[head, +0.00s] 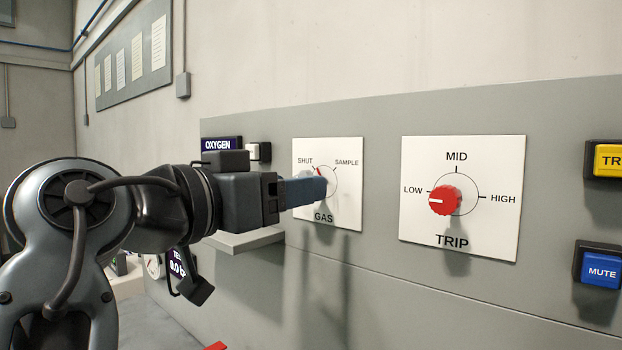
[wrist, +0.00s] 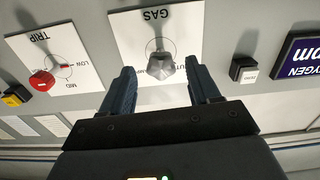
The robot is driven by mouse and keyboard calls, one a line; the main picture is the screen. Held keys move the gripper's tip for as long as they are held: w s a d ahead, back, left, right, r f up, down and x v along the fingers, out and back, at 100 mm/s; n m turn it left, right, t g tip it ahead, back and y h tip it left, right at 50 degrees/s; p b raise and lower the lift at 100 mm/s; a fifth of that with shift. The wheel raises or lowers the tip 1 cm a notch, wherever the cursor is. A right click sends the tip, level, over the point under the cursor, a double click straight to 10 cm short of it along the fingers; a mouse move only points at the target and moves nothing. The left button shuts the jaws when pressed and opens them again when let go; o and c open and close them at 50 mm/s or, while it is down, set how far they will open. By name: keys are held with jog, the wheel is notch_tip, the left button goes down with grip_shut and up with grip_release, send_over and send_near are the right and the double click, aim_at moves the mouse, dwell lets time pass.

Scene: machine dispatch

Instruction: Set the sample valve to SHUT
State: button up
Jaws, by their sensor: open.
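The sample valve is the dial on the white plate marked GAS (head: 348,216), with SHUT at upper left and SAMPLE at upper right. A red pointer mark (head: 318,172) shows near the SHUT tick; the rest of the knob is largely hidden by my gripper. In the wrist view, which is upside down, the grey knob (wrist: 160,66) stands between and beyond my two blue fingers. My gripper (head: 318,188) is open in front of the dial, with a gap on each side of the knob. I cannot tell how far the fingertips are from the plate.
Right of the valve is a red TRIP knob (head: 444,200), pointing to LOW. Further right are a yellow button (head: 609,160) and a blue MUTE button (head: 600,271). A OXYGEN display (head: 221,144) and a white button (head: 259,151) sit to the left. A grey ledge (head: 240,241) juts out below them.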

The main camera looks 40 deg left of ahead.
jog(key=shift+w+d+p, duration=0.1)
jog(key=shift+w+p, duration=0.25)
jog(key=shift+w, duration=1.35)
